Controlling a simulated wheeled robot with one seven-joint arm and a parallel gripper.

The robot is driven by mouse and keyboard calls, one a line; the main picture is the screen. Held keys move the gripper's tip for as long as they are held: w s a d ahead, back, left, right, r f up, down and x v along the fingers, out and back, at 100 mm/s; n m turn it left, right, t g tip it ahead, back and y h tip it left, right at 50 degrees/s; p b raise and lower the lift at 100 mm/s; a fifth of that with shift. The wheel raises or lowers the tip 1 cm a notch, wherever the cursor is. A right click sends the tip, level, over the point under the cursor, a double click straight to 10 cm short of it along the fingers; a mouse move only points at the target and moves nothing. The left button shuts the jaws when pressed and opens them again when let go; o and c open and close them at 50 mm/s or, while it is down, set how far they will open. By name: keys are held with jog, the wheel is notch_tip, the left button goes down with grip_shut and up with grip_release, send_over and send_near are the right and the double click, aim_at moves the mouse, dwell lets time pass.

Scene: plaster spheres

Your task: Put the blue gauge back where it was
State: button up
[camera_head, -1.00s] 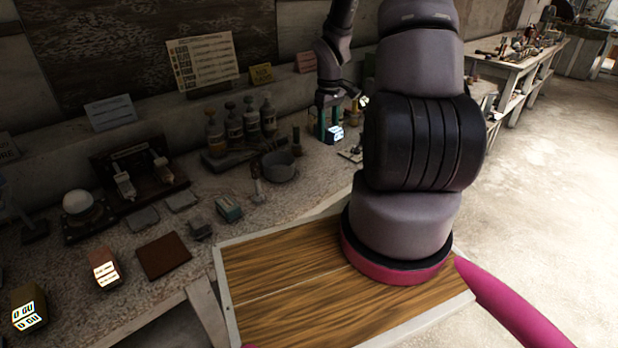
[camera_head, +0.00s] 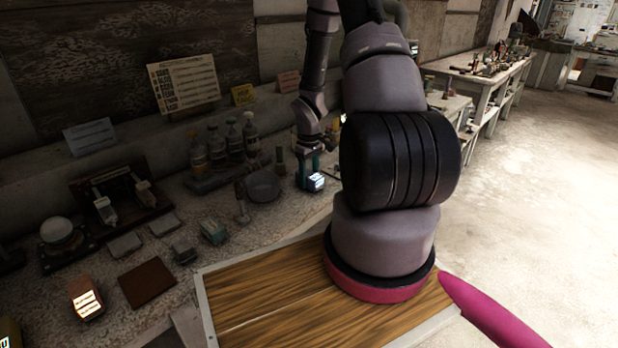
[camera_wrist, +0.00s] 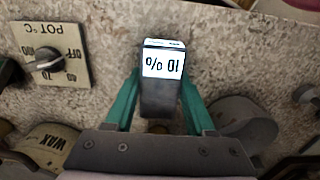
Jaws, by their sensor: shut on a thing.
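My gripper (camera_head: 311,168) has teal fingers and is at the far part of the bench, right of the grey bowl. In the wrist view my gripper (camera_wrist: 160,98) is shut on a small block-shaped gauge (camera_wrist: 160,102), taken as the blue gauge. Its body looks dark grey-blue there, and its lit white face reads "10 %" upside down. The gauge's lit face (camera_head: 316,182) also shows in the head view, low by the bench top. I cannot tell whether its underside touches the bench. The fingers hide part of its sides.
A "POT °C" dial plate (camera_wrist: 50,56) and a "WAX" jar (camera_wrist: 45,148) are left of the gauge in the wrist view. The grey bowl (camera_head: 263,187) and bottles (camera_head: 222,148) stand nearby. A red gauge (camera_head: 86,297) and brown mat (camera_head: 148,281) lie on the near bench.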

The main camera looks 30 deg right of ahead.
jog(key=o, duration=1.2)
jog(key=shift+f, duration=0.15)
notch_tip(320, 180, up, 13)
notch_tip(320, 180, up, 19)
jog(key=m+t, duration=0.3)
jog(key=m, duration=0.1)
send_over(309, 173)
jog(key=s+a, duration=0.6)
jog(key=s+a+r+m+t+y, duration=0.1)
jog(key=s+a+r+m+t, duration=0.1)
jog(key=s+r, duration=0.4)
jog(key=s+a+r+m+t+y, duration=0.1)
jog(key=s+a+r+m+t, duration=0.1)
jog(key=s+a+r, duration=0.3)
jog(key=s+r, duration=0.2)
jog(key=s, duration=0.1)
jog(key=shift+a, duration=0.25)
jog(key=shift+w, duration=0.1)
